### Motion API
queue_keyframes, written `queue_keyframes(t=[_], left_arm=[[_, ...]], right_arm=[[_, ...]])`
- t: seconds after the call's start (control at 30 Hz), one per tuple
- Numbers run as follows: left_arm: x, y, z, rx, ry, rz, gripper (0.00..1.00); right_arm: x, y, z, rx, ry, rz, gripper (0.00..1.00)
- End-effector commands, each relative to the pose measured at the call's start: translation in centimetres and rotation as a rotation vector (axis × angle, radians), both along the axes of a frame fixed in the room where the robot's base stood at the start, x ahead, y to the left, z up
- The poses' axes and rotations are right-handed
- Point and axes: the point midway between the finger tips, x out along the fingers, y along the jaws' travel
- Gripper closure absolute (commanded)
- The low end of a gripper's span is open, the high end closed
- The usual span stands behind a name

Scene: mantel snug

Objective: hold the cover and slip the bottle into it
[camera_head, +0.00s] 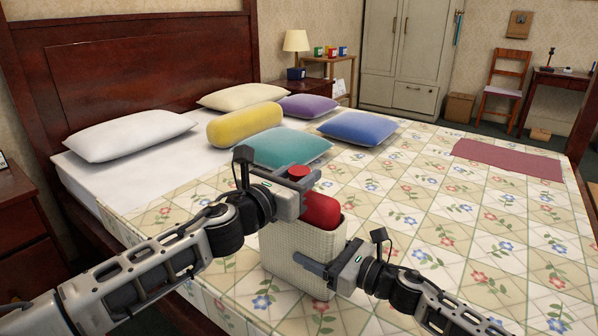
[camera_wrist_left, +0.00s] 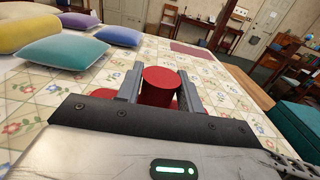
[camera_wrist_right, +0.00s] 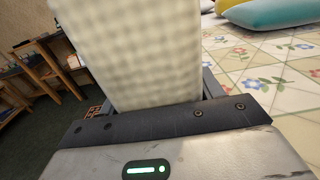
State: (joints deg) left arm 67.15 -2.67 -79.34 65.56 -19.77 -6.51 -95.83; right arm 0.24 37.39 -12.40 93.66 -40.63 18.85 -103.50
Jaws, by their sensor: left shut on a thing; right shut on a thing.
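The cover (camera_head: 290,262) is a cream woven, open-topped sleeve standing upright at the near edge of the bed. My right gripper (camera_head: 338,272) is shut on its right side, and the cover fills much of the right wrist view (camera_wrist_right: 130,50). The red bottle (camera_head: 320,211) has its body partly inside the cover's mouth; its lower part is hidden. My left gripper (camera_head: 296,184) is shut on the bottle's neck, just below the red cap (camera_head: 298,171). The cap also shows between the fingers in the left wrist view (camera_wrist_left: 161,86).
The bed has a flowered quilt (camera_head: 450,225), with clear room right of the cover. Pillows, including a teal one (camera_head: 287,149) and a yellow bolster (camera_head: 244,124), lie behind. A mauve cloth (camera_head: 508,158) lies at the far right. A nightstand (camera_head: 25,235) stands at left.

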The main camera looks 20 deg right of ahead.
Motion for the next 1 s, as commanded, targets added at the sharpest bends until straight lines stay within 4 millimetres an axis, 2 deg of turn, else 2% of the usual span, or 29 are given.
queue_keyframes(t=[0.37, 0.4, 0.5, 0.83, 1.0], left_arm=[[0.0, 0.0, -0.9, -0.001, -0.001, 0.000, 1.00], [0.0, 0.0, -0.9, -0.001, -0.001, 0.000, 0.60], [0.0, 0.0, -0.9, -0.001, -0.001, 0.000, 0.37], [-0.1, 0.2, -1.1, 0.002, 0.001, 0.001, 0.37], [-0.9, 1.7, -1.0, 0.001, 0.000, 0.001, 0.37]], right_arm=[[0.0, 0.0, 0.0, 0.000, 0.000, 0.000, 0.59], [0.0, 0.0, 0.0, 0.000, 0.000, 0.000, 0.59], [0.0, 0.0, 0.0, 0.000, 0.000, 0.000, 0.59], [0.0, 0.0, 0.0, 0.000, 0.000, 0.000, 0.59], [0.0, 0.0, 0.0, 0.000, 0.000, 0.000, 0.59]])
